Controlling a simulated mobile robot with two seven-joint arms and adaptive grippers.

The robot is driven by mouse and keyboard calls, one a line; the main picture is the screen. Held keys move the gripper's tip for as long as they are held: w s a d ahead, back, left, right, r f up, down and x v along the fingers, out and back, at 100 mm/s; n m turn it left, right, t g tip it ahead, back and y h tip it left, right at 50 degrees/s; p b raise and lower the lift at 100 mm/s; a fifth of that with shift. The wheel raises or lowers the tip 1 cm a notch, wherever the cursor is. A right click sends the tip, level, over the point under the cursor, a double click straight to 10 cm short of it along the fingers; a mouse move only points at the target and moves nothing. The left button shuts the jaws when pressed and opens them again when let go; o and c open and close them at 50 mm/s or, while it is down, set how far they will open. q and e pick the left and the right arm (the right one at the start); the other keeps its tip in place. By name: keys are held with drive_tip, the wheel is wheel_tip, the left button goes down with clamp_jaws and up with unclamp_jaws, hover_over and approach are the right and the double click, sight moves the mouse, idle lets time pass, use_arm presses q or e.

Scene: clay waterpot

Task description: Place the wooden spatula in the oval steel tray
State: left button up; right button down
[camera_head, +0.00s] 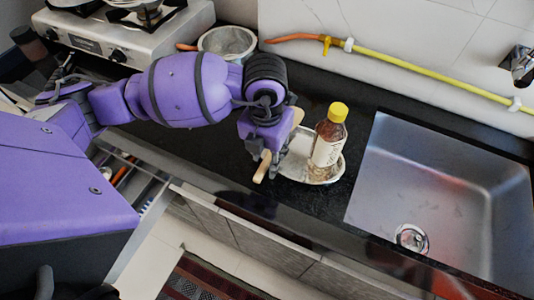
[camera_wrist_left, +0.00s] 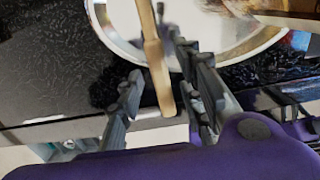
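The wooden spatula (camera_head: 262,166) points its pale handle toward the counter's front edge; a wooden part also shows behind my gripper. In the left wrist view the spatula (camera_wrist_left: 155,62) runs over the near rim of the oval steel tray (camera_wrist_left: 107,32). The tray (camera_head: 336,172) stands on the black counter. My left gripper (camera_head: 268,160) is over the tray's left end. In the wrist view its fingers (camera_wrist_left: 165,85) are apart on either side of the handle, with a clear gap on the left. Whether the spatula rests on the tray is unclear. My right gripper is out of view.
A yellow-capped bottle (camera_head: 328,138) stands on the tray's right part. A steel sink (camera_head: 440,190) lies to the right. A pan (camera_head: 228,42) and a stove (camera_head: 125,35) are behind my arm. A drawer (camera_head: 150,205) is open at the front left.

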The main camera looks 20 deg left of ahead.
use_arm(q)
wheel_tip(320, 180, up, 13)
drive_tip(key=p, duration=0.1)
drive_tip(key=shift+s+r, duration=0.15)
idle(0.3)
